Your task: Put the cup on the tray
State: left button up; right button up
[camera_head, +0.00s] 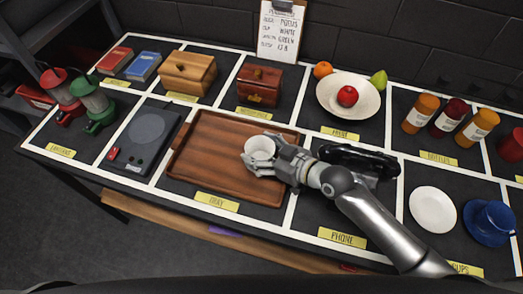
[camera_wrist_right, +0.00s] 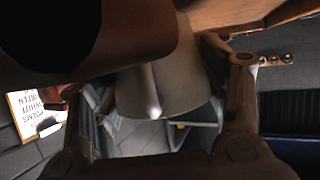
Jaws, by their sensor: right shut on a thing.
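The white cup (camera_head: 259,147) is in my right gripper (camera_head: 269,158), over the right part of the brown wooden tray (camera_head: 206,148). The fingers are shut on the cup's side. I cannot tell from the head view whether the cup's base touches the tray or is a little above it. In the right wrist view the pale cup (camera_wrist_right: 182,85) fills the space between the fingers, partly hidden by a dark shape. My left gripper is not in view.
A phone (camera_head: 360,160) lies right of the tray, partly behind my right arm. A white saucer (camera_head: 433,209) and a blue cup (camera_head: 490,222) stand at right. A scale (camera_head: 148,130) is left of the tray, and a wooden box (camera_head: 259,84) is behind it. The tray's left part is clear.

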jog(key=shift+f, duration=0.2)
jog(key=shift+f, duration=0.2)
jog(key=o, duration=1.1)
jog(key=shift+r, duration=0.1)
jog(key=shift+r, duration=0.15)
jog(key=shift+s+d, duration=0.2)
jog(key=shift+d, duration=0.05)
jog(key=b+v, duration=0.1)
jog(key=v, duration=1)
